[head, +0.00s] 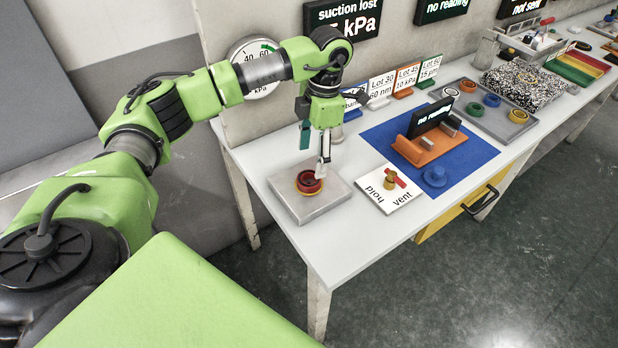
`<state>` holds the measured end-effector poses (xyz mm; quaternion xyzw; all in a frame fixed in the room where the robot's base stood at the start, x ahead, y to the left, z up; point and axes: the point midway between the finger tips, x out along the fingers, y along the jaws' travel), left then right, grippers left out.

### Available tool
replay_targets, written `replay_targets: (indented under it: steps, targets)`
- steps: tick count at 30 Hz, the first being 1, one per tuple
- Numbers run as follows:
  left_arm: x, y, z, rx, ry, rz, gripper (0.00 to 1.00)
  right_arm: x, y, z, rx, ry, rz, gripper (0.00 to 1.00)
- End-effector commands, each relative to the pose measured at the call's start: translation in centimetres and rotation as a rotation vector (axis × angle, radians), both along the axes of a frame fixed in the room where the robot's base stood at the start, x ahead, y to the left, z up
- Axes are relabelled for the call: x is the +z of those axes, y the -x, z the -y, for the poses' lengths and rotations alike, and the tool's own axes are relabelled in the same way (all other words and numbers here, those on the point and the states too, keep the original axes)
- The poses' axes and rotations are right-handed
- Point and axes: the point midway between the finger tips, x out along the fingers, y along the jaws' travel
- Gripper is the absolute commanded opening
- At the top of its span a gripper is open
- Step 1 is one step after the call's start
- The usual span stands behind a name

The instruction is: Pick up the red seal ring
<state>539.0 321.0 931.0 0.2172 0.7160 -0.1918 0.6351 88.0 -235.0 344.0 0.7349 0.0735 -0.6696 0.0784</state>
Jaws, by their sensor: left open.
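A red ring (309,181), which looks like the seal ring, sits on a grey square block (326,204) at the near left end of the bench. Its middle looks dark, with a brownish tone inside. My left gripper (322,166) is open and points down just behind and to the right of the ring. Its fingertips overlap the ring's far edge in the head view, and I cannot tell whether they touch it. My right gripper is not in view.
A white card with a red-handled valve (390,182) lies right of the block. Beyond it, an orange stand (425,150) and blue knob (435,176) are on a blue mat (470,158). A grey tray (540,128) holds several coloured rings. Label stands (380,88) line the back wall.

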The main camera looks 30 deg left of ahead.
Motion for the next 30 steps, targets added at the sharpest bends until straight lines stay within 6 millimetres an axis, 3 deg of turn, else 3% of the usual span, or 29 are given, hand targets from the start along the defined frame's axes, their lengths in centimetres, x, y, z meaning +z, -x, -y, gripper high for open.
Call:
replay_targets:
  steps: [8,16,25,30]
  targets:
    - [-2.1,0.4,-0.1,-0.001,0.001,-0.003,0.62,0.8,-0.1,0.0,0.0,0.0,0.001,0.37]
    - [-5.8,1.0,-0.3,0.0,0.0,-0.001,0.62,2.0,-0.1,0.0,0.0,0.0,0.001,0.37]
    - [-6.5,1.0,-0.3,-0.002,0.001,0.001,0.62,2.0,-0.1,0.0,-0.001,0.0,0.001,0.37]
    - [-6.5,1.0,-0.3,-0.001,0.001,0.001,0.2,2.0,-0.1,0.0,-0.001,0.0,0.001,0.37]
